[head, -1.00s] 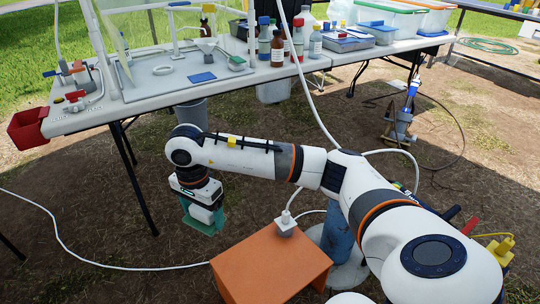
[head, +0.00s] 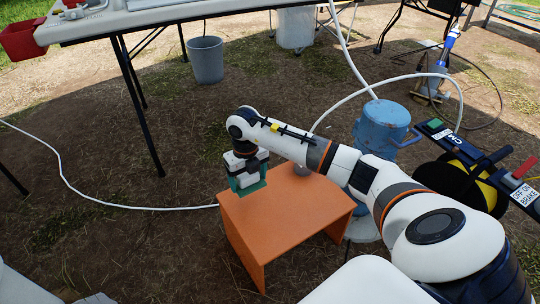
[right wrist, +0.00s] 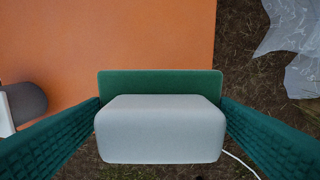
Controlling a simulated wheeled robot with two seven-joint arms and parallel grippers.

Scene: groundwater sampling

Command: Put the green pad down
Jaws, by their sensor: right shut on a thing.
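My right gripper (head: 246,184) is shut on the green pad (right wrist: 160,75). In the right wrist view the pad is a green slab with a thick pale grey block on its near face, between my two dark green ribbed fingers. In the head view the gripper points down at the left end of the orange stool (head: 290,215), and arm and fingers mostly hide the pad. In the right wrist view the pad overlaps the stool's edge (right wrist: 110,50), with bare ground beside it. I cannot tell whether it touches the stool. My left gripper is not in view.
A small grey object stands at the stool's far end (head: 303,170). A blue container (head: 380,125) with a white hose is right of it. A grey bucket (head: 206,60) stands under the white table (head: 150,14). The stool's front top is clear.

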